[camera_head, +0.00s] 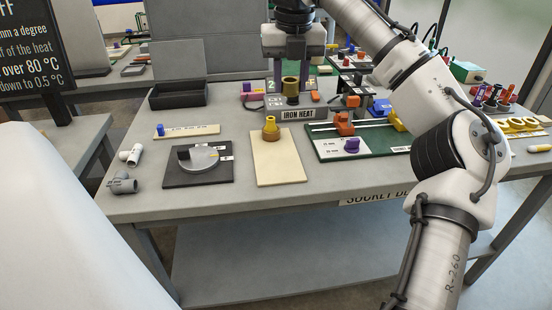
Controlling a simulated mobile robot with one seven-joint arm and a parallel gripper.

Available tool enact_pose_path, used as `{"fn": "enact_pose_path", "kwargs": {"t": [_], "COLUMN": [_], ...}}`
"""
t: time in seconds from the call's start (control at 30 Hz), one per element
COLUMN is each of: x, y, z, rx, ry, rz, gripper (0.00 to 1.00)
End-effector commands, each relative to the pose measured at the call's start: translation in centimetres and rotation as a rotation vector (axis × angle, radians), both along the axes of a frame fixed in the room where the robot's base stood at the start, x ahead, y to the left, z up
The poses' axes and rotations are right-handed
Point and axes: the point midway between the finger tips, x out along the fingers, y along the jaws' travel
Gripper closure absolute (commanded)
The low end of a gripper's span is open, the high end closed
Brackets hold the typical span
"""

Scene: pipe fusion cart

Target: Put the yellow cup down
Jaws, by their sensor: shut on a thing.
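My gripper (291,82) points down from the top of the head view, above the back middle of the bench. Its fingers are shut on a dark yellow cup (290,86), a short upright cylinder with a dark opening. The cup is over or at the unit labelled "IRON HEAT" (299,114); I cannot tell whether its bottom touches anything. An orange-yellow stepped piece (270,129) stands upright on a beige board (279,165) in front of that unit.
A black tray (178,95) is behind. A green board (340,150) with orange and purple parts is at right. My arm hides part of the right side. The bench's front strip is clear.

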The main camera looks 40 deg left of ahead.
Motion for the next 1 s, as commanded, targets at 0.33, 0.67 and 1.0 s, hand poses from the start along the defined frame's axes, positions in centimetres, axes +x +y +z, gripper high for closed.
{"fn": "enact_pose_path", "kwargs": {"t": [0.33, 0.67, 1.0], "x": [-1.7, -1.6, -1.6], "y": [1.3, 1.1, 1.1], "z": [-5.2, -13.3, -17.1], "rx": [-0.003, -0.004, -0.002], "ry": [0.006, -0.001, 0.000], "rz": [0.039, 0.035, 0.034], "gripper": [0.89, 0.89, 0.89]}}
